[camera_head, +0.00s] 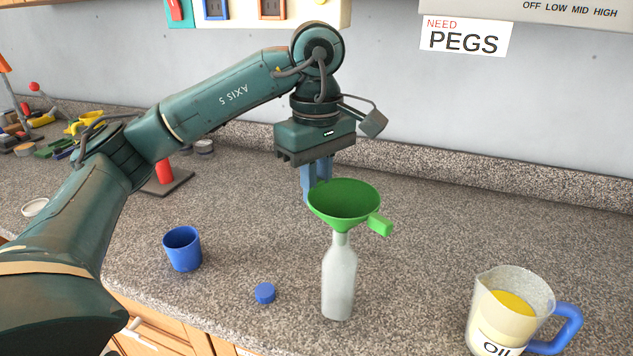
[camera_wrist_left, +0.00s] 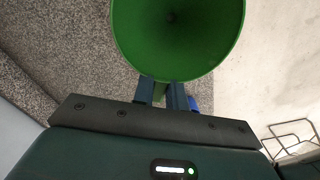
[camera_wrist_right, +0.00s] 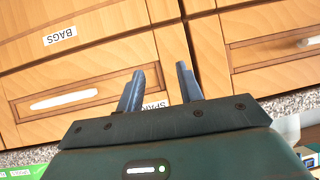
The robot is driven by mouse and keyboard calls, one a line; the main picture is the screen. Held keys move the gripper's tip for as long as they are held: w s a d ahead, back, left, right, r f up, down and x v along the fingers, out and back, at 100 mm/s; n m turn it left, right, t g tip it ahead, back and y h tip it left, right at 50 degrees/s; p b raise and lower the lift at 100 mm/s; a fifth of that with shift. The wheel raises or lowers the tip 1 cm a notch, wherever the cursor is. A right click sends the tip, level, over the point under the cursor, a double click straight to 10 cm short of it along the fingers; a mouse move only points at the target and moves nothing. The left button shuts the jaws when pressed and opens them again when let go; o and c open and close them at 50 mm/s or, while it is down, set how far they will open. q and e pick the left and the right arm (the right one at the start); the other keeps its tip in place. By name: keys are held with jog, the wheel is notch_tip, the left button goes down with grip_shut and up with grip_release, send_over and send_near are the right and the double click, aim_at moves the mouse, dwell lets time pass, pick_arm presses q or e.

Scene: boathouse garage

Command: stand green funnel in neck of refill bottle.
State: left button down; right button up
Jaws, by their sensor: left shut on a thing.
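The green funnel (camera_head: 344,198) is upright, wide mouth up, directly over the pale refill bottle (camera_head: 339,280) in the head view. The funnel's lower end meets the bottle neck in the picture; I cannot tell how far its spout is inside. The bottle stands upright on the counter. My left gripper (camera_head: 312,190) is shut on the funnel's rim at its far left side. The left wrist view shows the funnel's bowl (camera_wrist_left: 178,35) at the blue fingers. My right gripper (camera_wrist_right: 159,88) is open and empty in the right wrist view, facing cabinet drawers.
A blue cap (camera_head: 265,293) and a blue cup (camera_head: 183,250) stand left of the bottle. An oil jug (camera_head: 505,312) with a blue handle stands at the right. Tools lie at the back left. The speckled counter (camera_head: 450,220) is clear behind the jug.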

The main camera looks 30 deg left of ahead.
pick_arm(q)
jog(key=c, duration=1.3)
grip_release()
jog(key=shift+c, duration=0.2)
